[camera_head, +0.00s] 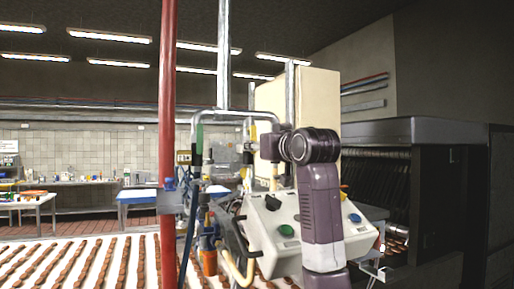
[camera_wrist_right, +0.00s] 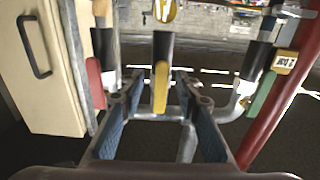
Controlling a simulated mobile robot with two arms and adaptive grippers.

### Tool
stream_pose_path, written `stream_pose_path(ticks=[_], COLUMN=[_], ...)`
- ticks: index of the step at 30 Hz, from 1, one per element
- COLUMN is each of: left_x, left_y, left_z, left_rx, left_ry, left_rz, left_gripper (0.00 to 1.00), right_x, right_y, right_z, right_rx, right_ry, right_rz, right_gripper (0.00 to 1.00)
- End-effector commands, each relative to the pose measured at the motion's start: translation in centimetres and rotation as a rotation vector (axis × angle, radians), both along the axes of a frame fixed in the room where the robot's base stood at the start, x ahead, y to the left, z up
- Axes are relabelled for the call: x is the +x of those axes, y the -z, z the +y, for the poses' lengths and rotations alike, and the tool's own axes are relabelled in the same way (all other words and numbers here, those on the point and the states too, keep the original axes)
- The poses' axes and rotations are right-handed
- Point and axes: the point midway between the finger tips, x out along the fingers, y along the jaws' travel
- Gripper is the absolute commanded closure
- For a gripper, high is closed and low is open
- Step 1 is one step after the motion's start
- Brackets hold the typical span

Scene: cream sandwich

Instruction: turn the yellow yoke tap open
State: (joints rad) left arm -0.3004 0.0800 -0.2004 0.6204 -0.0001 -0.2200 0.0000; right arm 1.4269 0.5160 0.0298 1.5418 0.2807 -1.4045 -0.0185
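The yellow yoke tap shows in the right wrist view as an upright yellow handle (camera_wrist_right: 161,88) below a black sleeve on the grey pipework. My right gripper (camera_wrist_right: 158,86) is open, with blue-padded fingers on either side of the yellow handle. Narrow gaps show between the handle and the fingers, so it is not clamped. In the head view my right gripper (camera_head: 252,148) reaches left into the pipework, with the yellow handle (camera_head: 253,133) small at its tips. Fine contact is too small to tell there. My left gripper is not in view.
A red handle (camera_wrist_right: 95,82) and a green handle (camera_wrist_right: 262,92) hang on either side of the yellow one. A red post (camera_head: 167,110) stands left of the pipes. A control box (camera_head: 280,237) is below my arm, and a cream cabinet (camera_head: 315,100) is behind.

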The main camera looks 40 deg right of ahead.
Motion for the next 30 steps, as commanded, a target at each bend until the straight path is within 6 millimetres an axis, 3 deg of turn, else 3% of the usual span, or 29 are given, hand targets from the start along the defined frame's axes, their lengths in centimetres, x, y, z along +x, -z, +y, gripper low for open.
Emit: stream_pose_path(ticks=[11, 24, 30], left_x=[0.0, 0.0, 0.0], left_y=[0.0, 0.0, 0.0], left_z=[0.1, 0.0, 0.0], left_rx=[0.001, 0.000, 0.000], left_ry=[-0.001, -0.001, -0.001], left_rz=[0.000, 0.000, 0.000], left_gripper=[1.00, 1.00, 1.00], right_x=[-0.9, -9.1, -11.2], right_y=[0.1, 0.1, 0.2], right_z=[0.3, 2.2, 2.7], right_rx=[0.001, -0.001, 0.000], right_ry=[-0.002, 0.001, -0.001], right_rz=[0.003, 0.000, 0.002], right_gripper=[0.70, 0.70, 0.70])
